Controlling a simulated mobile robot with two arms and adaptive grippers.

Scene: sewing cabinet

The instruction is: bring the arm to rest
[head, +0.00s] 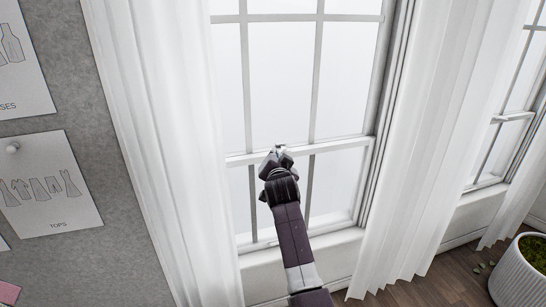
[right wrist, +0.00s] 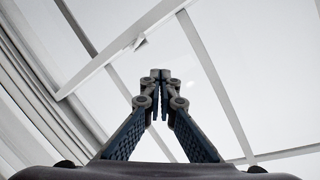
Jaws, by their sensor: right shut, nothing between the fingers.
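My right arm reaches up from the bottom of the head view, dark with a pale band. My right gripper (head: 279,152) is at its far end, in front of the window (head: 280,90) at the height of its middle crossbar. In the right wrist view the two fingers of the right gripper (right wrist: 160,75) meet at their tips, with nothing between them. Window bars show behind the fingers there. I cannot tell how far the gripper is from the window. My left gripper is not in either view.
White curtains hang left (head: 160,150) and right (head: 425,140) of the window. A grey pinboard (head: 85,70) with clothing sheets, one marked TOPS (head: 50,185), is at the left. A white ribbed planter (head: 520,275) stands on the wooden floor (head: 420,291) at lower right.

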